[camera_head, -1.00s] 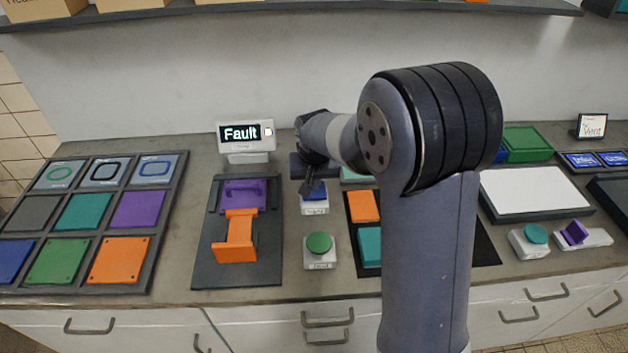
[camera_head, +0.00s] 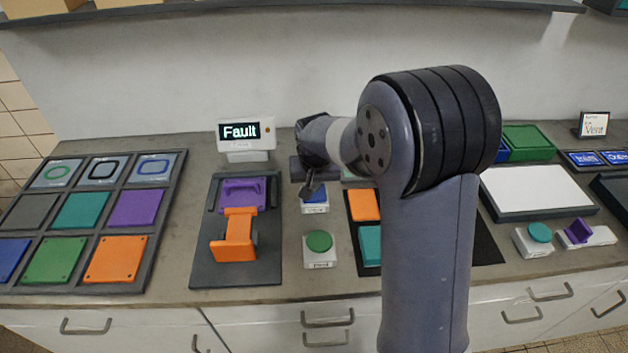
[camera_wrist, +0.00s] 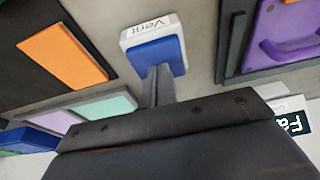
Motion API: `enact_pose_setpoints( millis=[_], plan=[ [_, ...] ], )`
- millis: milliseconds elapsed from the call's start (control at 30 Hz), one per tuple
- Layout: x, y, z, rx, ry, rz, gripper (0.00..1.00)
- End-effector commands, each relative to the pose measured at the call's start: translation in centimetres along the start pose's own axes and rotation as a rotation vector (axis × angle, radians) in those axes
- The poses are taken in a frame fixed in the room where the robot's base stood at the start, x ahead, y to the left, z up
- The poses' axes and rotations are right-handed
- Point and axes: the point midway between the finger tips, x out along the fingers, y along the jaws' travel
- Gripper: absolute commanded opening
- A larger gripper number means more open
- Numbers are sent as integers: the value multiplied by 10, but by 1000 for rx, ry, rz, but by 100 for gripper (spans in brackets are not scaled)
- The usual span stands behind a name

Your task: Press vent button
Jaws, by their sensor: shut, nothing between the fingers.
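The vent button is a blue square cap on a white base (camera_wrist: 157,52) labelled "Vent" in the wrist view. In the head view the blue vent button (camera_head: 315,197) stands on the counter, partly hidden by my gripper (camera_head: 309,192). In the wrist view my gripper's fingers (camera_wrist: 158,72) are closed together, with nothing between them. Their tips overlap the edge of the blue cap; whether they touch it or hover just above I cannot tell.
A green button (camera_head: 319,241) stands in front of the vent button. An orange and purple fixture (camera_head: 234,233) on a dark plate is to the left. A dark board with an orange tile (camera_head: 364,206) is close on the right. A back wall (camera_head: 180,80) rises behind.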

Motion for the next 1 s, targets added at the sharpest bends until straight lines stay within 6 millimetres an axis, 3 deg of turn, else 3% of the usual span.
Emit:
enact_pose_setpoints(
  millis=[267, 600, 800, 1000],
  plan=[
    [-45, 7, -13, 2, 4, 0, 0],
    [-112, 6, -11, 1, 9, -2, 0],
    [-134, 6, -11, 1, 6, -1, 0],
    [-138, 6, -11, 1, 4, -1, 0]
  ],
)
